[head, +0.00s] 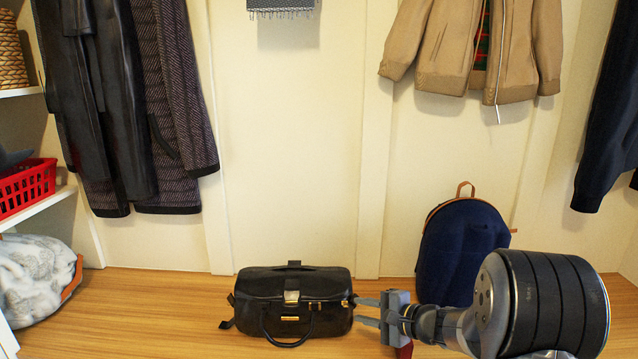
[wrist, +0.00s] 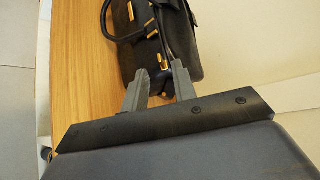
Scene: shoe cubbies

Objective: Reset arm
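My gripper (head: 368,311) reaches in from the lower right of the head view, its fingers pointing left at the right end of a black leather bag (head: 293,302). In the wrist view, the two grey fingers of my gripper (wrist: 159,81) are apart with a gap between them. The black bag (wrist: 188,40) lies just beyond the fingertips in that view, and nothing shows held between them. Whether a fingertip touches the bag is not clear.
A navy backpack (head: 460,242) stands against the wall behind my arm. A red basket (head: 28,187) sits on a left shelf, with a grey-white bag (head: 34,278) below. Coats (head: 126,105) and a tan jacket (head: 475,50) hang above. The wooden bench (head: 160,300) is clear left of the black bag.

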